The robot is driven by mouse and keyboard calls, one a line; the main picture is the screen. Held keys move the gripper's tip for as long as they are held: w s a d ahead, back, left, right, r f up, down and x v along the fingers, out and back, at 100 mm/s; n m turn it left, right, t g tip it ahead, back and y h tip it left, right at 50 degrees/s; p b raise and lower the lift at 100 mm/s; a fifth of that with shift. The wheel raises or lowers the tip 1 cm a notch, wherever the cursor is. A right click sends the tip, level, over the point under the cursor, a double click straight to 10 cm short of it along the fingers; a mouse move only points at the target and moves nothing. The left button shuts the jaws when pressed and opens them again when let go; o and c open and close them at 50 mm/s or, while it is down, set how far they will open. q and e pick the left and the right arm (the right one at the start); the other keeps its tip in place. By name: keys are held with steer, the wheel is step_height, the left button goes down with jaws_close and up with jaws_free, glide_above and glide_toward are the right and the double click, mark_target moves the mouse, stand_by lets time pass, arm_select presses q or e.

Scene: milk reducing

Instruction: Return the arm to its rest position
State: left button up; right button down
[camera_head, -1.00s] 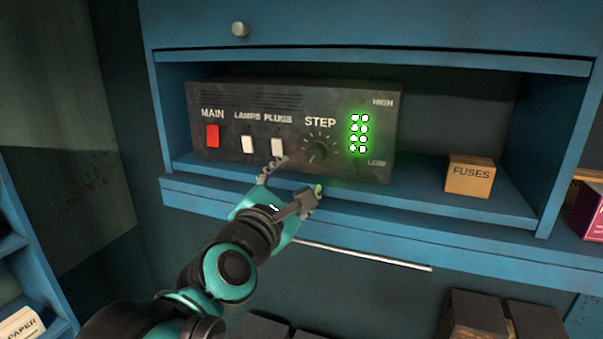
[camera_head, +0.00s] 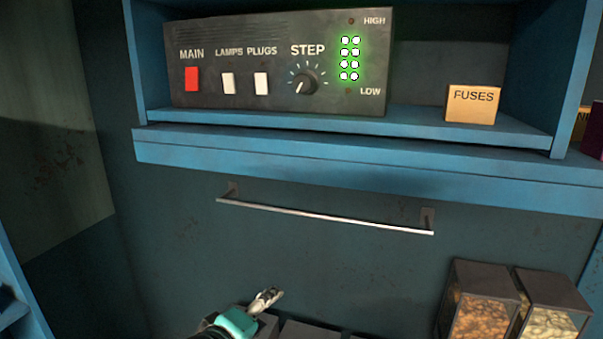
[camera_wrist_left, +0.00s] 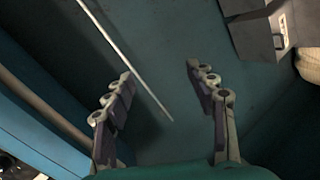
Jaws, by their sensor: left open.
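My left gripper (camera_head: 262,303) is low in the head view, below the metal bar and well away from the control box. In the left wrist view its two fingers (camera_wrist_left: 160,92) are apart with nothing between them. The dark control box (camera_head: 280,65) stands on the blue shelf above, with a red MAIN switch (camera_head: 192,79), two white switches, a STEP knob (camera_head: 304,84) and lit green lamps (camera_head: 350,58). My right gripper is in neither view.
A metal bar (camera_head: 320,217) runs along the wall under the blue shelf (camera_head: 370,165); it also shows in the left wrist view (camera_wrist_left: 124,60). A FUSES box (camera_head: 472,104) sits on the shelf. Dark containers with clear fronts (camera_head: 482,300) stand at lower right.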

arm_select(q)
steer(key=s+a+f+m+g+y+b, duration=0.1)
steer(key=s+a+f+m+b, duration=0.2)
steer(key=f, duration=0.9)
steer(key=s+a+f+m+g+y+b, duration=0.2)
steer(key=f+b, duration=0.4)
steer(key=f, duration=0.6)
steer(key=s+a+f+m+g+y+b, duration=0.1)
steer(key=s+a+f+m+b, duration=0.4)
steer(key=f, duration=0.7)
steer(key=shift+s+a+f+g+b, duration=0.15)
steer(key=shift+s+a+g+b, duration=0.2)
steer(key=shift+s+g, duration=0.2)
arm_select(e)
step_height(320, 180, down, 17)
